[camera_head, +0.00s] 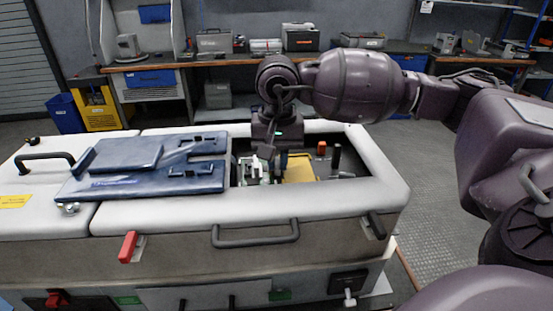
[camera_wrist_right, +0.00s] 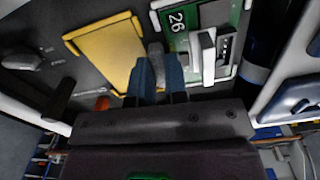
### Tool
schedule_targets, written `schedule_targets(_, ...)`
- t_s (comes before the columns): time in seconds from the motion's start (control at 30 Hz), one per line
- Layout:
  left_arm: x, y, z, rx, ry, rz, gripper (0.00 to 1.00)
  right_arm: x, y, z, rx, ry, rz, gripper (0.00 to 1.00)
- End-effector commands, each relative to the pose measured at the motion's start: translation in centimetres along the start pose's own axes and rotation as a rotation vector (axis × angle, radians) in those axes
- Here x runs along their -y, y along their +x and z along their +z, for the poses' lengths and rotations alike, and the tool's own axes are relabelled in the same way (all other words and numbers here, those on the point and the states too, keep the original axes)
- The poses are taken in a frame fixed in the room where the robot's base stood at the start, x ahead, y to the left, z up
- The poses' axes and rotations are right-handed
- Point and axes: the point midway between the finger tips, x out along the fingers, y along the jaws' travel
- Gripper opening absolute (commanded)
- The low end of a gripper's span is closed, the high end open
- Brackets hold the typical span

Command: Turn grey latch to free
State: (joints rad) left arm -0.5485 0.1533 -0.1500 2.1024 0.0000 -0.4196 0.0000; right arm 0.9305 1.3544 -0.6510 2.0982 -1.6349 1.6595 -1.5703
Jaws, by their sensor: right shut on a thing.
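The grey latch (camera_wrist_right: 155,49) shows as a small grey bar between my right gripper's blue fingertips in the right wrist view. My right gripper (camera_wrist_right: 161,72) is shut on it. In the head view this gripper (camera_head: 282,161) points down into the open bay of the white cabinet (camera_head: 374,180). A yellow plate (camera_wrist_right: 108,51) lies to the left of the latch, and a green board (camera_wrist_right: 180,42) marked 26 with a white bracket (camera_wrist_right: 208,62) lies to its right. The gripper hides part of the latch. My left gripper is not in view.
A blue cover (camera_head: 125,183) lies on the cabinet top left of the bay. An orange-topped part (camera_head: 321,148) and a black post (camera_head: 337,156) stand in the bay's right side. A red lever (camera_head: 128,247) and a handle (camera_head: 255,239) are on the front.

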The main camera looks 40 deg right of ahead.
Motion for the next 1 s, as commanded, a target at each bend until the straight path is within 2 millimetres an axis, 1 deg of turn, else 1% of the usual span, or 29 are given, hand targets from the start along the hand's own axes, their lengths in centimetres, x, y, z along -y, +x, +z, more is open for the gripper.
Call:
schedule_targets(0.23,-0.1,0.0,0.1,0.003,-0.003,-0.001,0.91,0.0,-0.2,-0.1,-0.004,0.001,-0.002,0.0)
schedule_targets(0.27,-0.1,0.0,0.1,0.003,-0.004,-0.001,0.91,0.0,-0.2,-0.1,-0.004,0.001,-0.002,0.15)
schedule_targets(0.4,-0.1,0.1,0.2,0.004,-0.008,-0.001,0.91,0.0,-0.2,0.0,-0.003,0.001,-0.002,0.37)
schedule_targets(0.43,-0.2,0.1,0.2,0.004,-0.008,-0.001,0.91,0.0,-0.2,0.0,-0.003,0.001,-0.002,0.39)
schedule_targets(0.67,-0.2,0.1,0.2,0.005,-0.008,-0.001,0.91,0.0,-0.1,0.0,-0.002,0.001,-0.001,0.39)
schedule_targets(0.77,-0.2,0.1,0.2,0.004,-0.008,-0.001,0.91,0.0,-0.4,0.0,-0.002,0.002,-0.001,0.39)
schedule_targets(0.87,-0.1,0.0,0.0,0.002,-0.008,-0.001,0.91,0.0,-1.4,-0.1,-0.004,0.001,-0.002,0.39)
schedule_targets(1.0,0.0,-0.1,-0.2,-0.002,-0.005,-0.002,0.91,0.0,-3.8,0.0,-0.006,0.001,-0.004,0.39)
